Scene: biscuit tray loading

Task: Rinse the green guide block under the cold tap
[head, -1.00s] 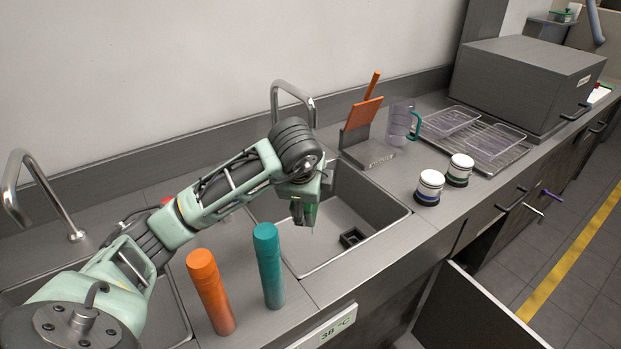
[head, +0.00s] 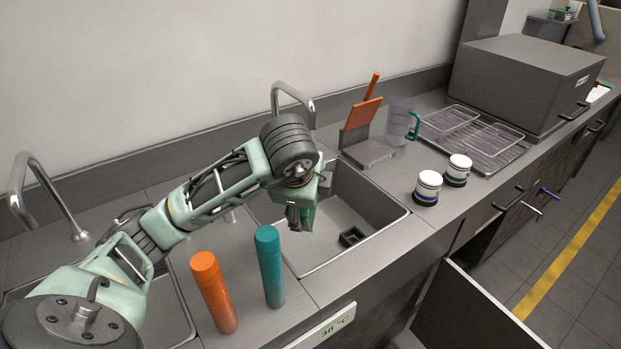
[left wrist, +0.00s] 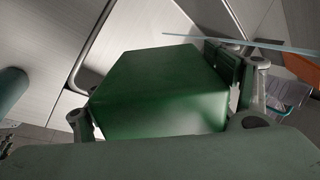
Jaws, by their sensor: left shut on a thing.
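My left gripper (head: 301,218) is over the left part of the right sink basin (head: 375,225), below its curved metal tap (head: 294,92). In the left wrist view it is shut on the green guide block (left wrist: 165,85), which sits between the two fingers. In the head view the block is mostly hidden by the gripper and wrist. A thin pale blue strip (left wrist: 260,44) passes beyond the block in the left wrist view; I cannot tell whether it is water. My right gripper is not in view.
A second tap (head: 45,190) stands at the left basin. An orange cylinder (head: 213,290) and a teal cylinder (head: 269,265) stand between the basins. A dark square piece (head: 352,237) lies in the right basin. Two white jars (head: 428,187) stand right of it.

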